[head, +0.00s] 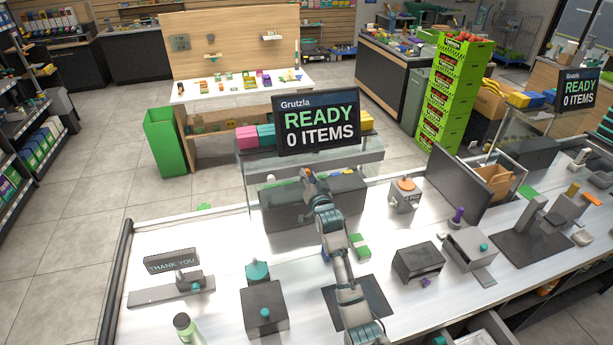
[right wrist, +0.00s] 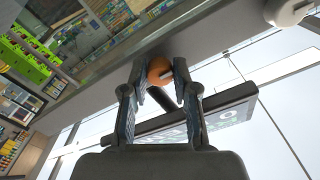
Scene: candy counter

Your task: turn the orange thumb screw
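The orange thumb screw (right wrist: 159,71) shows as a rounded orange knob in the right wrist view, between the fingertips of my right gripper (right wrist: 161,76). Its orange also shows in the head view (head: 308,173), just under the display screen. In that view my right gripper (head: 311,181) reaches up from the front edge to the screw. The fingers lean in on both sides of the knob with little or no gap. I cannot tell whether they press on it. My left gripper is not in view.
The display (head: 318,122) reading "READY 0 ITEMS" stands right behind my right gripper. A grey device with an orange top (head: 406,184) stands to the right. Grey boxes (head: 418,262) and a "THANK YOU" sign (head: 172,262) stand on the white counter (head: 230,235).

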